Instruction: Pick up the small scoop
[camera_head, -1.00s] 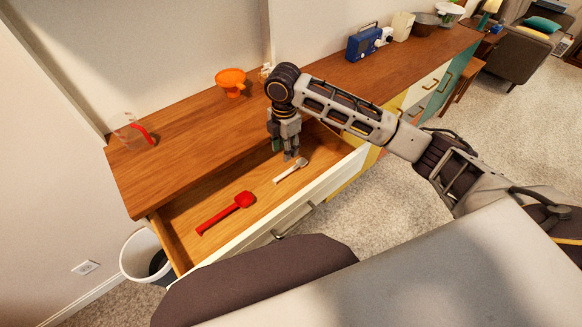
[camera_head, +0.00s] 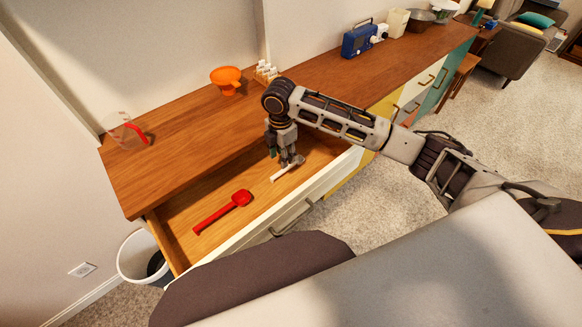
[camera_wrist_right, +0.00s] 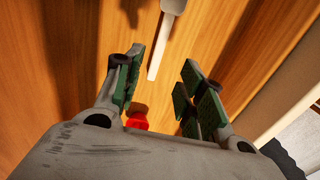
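The small scoop (camera_head: 281,174) is white and lies in the open drawer (camera_head: 259,213). In the right wrist view the small scoop (camera_wrist_right: 166,34) has its head at the top edge and its handle pointing down between the fingertips. My right gripper (camera_head: 287,161) is over the scoop's head end in the head view and partly hides it. In the right wrist view my right gripper (camera_wrist_right: 163,62) is open, with green pads apart and nothing gripped. My left gripper is not in view.
A larger red scoop (camera_head: 223,212) lies in the drawer to the left. On the counter (camera_head: 180,140) stand a clear measuring cup (camera_head: 124,130) with a red handle, an orange bowl (camera_head: 227,79) and a blue radio (camera_head: 358,40). The drawer's front wall borders the space.

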